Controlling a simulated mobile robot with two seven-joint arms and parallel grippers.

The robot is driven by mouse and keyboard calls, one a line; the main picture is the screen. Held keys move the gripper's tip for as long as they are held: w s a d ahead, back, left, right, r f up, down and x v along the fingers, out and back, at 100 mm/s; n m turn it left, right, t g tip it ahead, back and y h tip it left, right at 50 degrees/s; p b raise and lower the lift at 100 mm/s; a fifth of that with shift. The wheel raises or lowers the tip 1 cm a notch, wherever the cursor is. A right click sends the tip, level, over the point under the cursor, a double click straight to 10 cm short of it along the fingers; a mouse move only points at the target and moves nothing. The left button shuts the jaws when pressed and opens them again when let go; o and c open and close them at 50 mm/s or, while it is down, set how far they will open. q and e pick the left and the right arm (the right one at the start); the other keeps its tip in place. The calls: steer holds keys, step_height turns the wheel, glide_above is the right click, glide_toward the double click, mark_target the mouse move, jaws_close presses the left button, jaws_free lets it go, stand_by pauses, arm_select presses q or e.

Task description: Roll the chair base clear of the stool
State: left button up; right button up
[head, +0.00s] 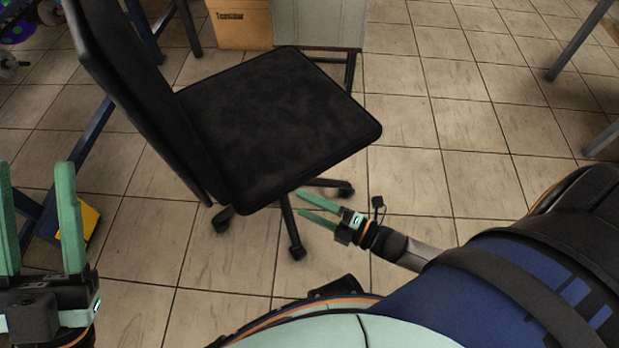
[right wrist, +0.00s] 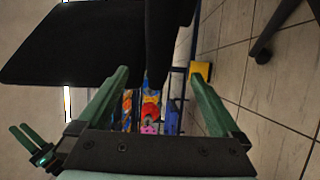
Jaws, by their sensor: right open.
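The black office chair shows in the head view with its seat (head: 285,120) and a tall backrest (head: 145,85) on the left. Its base (head: 290,220) has dark legs with casters, partly hidden under the seat. My right gripper (head: 301,204) is open and empty, low beside the base legs, without clear contact. In the right wrist view its fingers (right wrist: 160,75) are apart, with the black seat (right wrist: 75,45) at upper left. My left gripper (head: 34,168) is open and empty at the left edge. A grey block on dark legs (head: 320,22) behind the seat may be the stool.
A cardboard box (head: 240,24) stands behind the chair. A blue frame (head: 75,155) with a yellow foot (head: 88,222) stands at left. Grey metal legs (head: 580,40) stand at far right. The tiled floor (head: 460,125) right of the chair is clear.

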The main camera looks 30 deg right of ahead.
mark_target(263, 185)
steer(key=b+x, duration=0.3)
steer(key=x, duration=0.8)
steer(key=shift+w+a+b, duration=0.15)
steer(key=shift+w+b, duration=0.05)
steer(key=shift+b, duration=0.15)
steer(key=shift+w+a, duration=0.25)
steer(key=shift+w, duration=0.15)
steer(key=shift+c, duration=0.4)
jaws_close()
